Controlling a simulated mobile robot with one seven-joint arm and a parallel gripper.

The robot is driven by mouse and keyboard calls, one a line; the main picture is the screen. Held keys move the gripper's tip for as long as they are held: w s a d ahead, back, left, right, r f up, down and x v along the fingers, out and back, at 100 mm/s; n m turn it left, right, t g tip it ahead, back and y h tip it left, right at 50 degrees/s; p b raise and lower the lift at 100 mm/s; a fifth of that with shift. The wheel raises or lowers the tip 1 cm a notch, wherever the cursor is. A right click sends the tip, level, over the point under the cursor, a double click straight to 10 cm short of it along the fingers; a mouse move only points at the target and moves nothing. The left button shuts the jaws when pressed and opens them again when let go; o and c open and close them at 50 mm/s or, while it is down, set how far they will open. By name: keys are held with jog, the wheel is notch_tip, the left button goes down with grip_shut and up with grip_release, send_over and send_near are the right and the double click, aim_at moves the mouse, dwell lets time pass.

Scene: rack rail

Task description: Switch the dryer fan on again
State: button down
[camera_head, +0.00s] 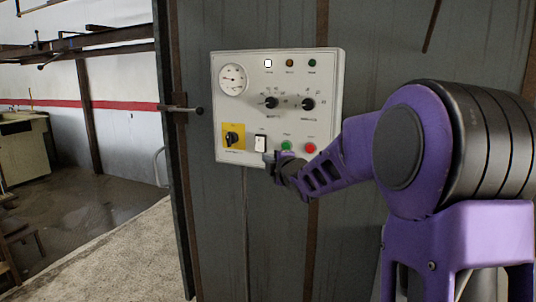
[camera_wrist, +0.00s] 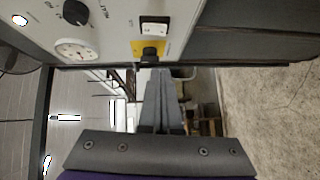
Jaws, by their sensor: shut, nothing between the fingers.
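A pale control panel (camera_head: 225,112) is mounted on the grey wall in the head view. Low on it are a black rotary switch on a yellow plate (camera_head: 232,137), a white rocker switch (camera_head: 260,143), a green button (camera_head: 286,145) and a red button (camera_head: 310,147). Their labels are too small to read. My gripper (camera_head: 268,158) is shut and empty, in front of the panel's lower edge near the rocker. In the wrist view, my gripper's fingers (camera_wrist: 158,80) are together, pointing toward the yellow plate (camera_wrist: 137,48), with the rocker (camera_wrist: 155,27) beyond. I cannot tell whether they touch anything.
The panel also has a round gauge (camera_head: 233,79), two black knobs (camera_head: 271,102) (camera_head: 308,104), a bright white lamp (camera_head: 268,63), an amber lamp (camera_head: 290,63) and a green lamp (camera_head: 312,63). An open doorway with a latch (camera_head: 181,108) lies left; my arm fills the right.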

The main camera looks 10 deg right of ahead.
jog(key=shift+s+a+f, duration=0.1)
jog(key=shift+a+f, duration=0.05)
jog(key=shift+f, duration=0.05)
dwell(0.3)
send_near(256, 150)
jog(key=w+a, duration=0.2)
jog(key=a, duration=0.1)
jog(key=shift+w+d+f+p, duration=0.1)
jog(key=shift+w+d+p, duration=0.2)
jog(key=shift+w, duration=0.35)
jog(key=shift+w+d+p, duration=0.3)
jog(key=shift+w+p, duration=0.05)
jog(key=shift+w, duration=0.25)
jog(key=shift+w+d+f+p, duration=0.1)
jog(key=shift+w+d+p, duration=0.2)
jog(key=shift+w, duration=0.35)
